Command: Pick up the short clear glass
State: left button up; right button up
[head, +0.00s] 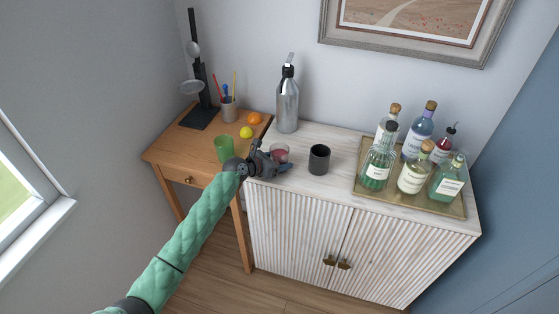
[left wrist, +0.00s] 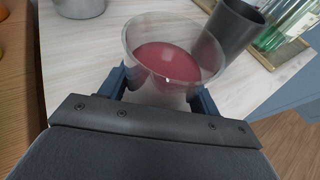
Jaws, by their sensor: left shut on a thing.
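The short clear glass (head: 279,152) holds a red drink and is at the left end of the white cabinet top. My left gripper (head: 271,163) is shut on it from the front left. In the left wrist view the glass (left wrist: 172,55) is between the two blue fingertips of the gripper (left wrist: 163,88), and the red liquid sits tilted inside it. I cannot tell whether its base touches the cabinet top. My right gripper is not in view.
A dark grey cup (head: 319,159) stands just right of the glass. A steel bottle (head: 287,106) stands behind. A gold tray (head: 409,199) with several bottles is at the right. A green cup (head: 224,150) stands on the wooden desk (head: 186,147) at the left.

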pick_arm(q)
jog(key=shift+r, duration=0.25)
